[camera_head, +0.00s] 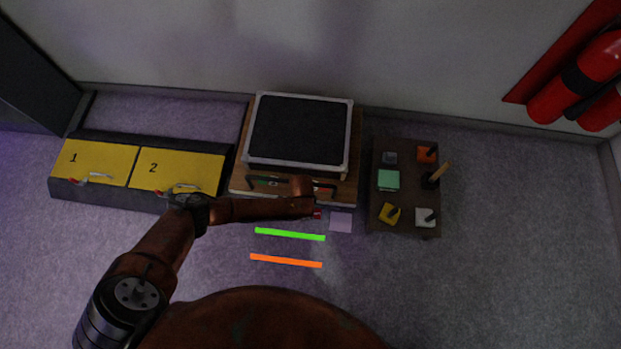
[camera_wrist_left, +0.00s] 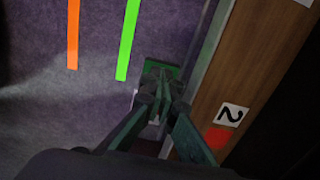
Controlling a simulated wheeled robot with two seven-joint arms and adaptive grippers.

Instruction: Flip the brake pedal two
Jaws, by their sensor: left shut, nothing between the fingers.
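In the head view two yellow panels lie at the left. The one marked 2 (camera_head: 178,172) has a small red and white lever (camera_head: 180,189) at its front edge, partly covered by my left arm. The one marked 1 (camera_head: 95,162) has a similar lever (camera_head: 92,179). I cannot tell which part is the brake pedal. My left gripper (camera_wrist_left: 158,88) is shut and empty in the left wrist view. A small green plate (camera_wrist_left: 160,68) shows at its fingertips; whether they touch is unclear. Beside it is a wooden face with a label 2 (camera_wrist_left: 232,114) and a red spot (camera_wrist_left: 217,138).
A wooden box (camera_head: 236,180) with a black, light-framed top stands in the middle, my left forearm across its front. A dark board (camera_head: 404,172) with several small coloured blocks is to its right. Green (camera_head: 290,234) and orange (camera_head: 286,260) strips lie on the floor. Red cylinders (camera_head: 575,85) are at the far right.

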